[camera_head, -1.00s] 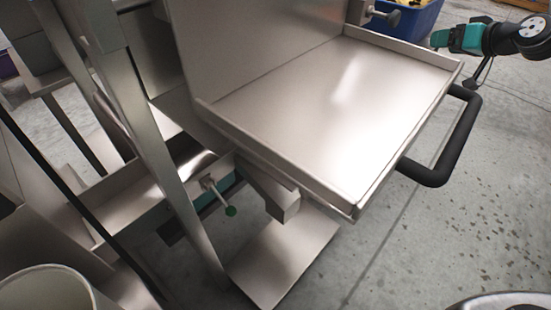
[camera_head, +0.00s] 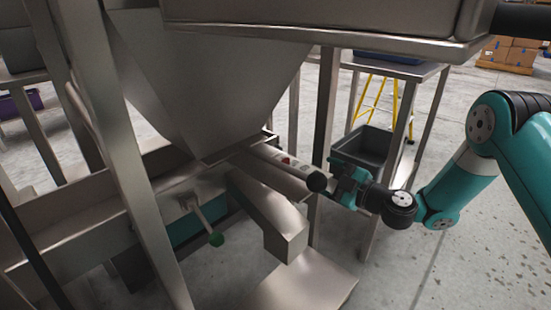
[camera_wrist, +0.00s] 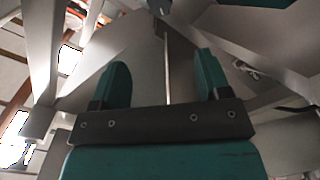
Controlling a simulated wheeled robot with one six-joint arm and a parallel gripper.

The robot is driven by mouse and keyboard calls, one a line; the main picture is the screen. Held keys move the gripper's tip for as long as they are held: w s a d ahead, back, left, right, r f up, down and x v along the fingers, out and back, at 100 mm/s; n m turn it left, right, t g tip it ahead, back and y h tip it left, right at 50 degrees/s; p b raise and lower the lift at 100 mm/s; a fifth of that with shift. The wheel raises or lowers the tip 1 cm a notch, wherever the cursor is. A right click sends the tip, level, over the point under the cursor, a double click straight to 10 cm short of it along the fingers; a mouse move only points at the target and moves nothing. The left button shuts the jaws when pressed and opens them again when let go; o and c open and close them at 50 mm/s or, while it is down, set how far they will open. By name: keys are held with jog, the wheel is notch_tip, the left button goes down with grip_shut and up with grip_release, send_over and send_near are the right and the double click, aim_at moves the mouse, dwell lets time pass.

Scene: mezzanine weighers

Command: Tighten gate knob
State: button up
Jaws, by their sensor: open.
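A dark round knob (camera_head: 317,181) shows at the end of a short metal cylinder below the hopper's mouth. I cannot be sure that it is the gate knob. Metal surfaces and a thin upright edge lie beyond the jaws.
The steel hopper (camera_head: 210,85) slopes down beside the knob, under a wide tray edge (camera_head: 330,36). A box-section chute (camera_head: 270,215) lies below. A grey bin (camera_head: 372,150) and yellow ladder (camera_head: 378,105) stand behind my arm. Open floor lies at right.

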jog(key=b+x, duration=0.2)
jog(key=x, duration=1.5)
jog(key=shift+r+b, duration=0.1)
jog(key=shift+b, duration=0.3)
jog(key=c, duration=0.9)
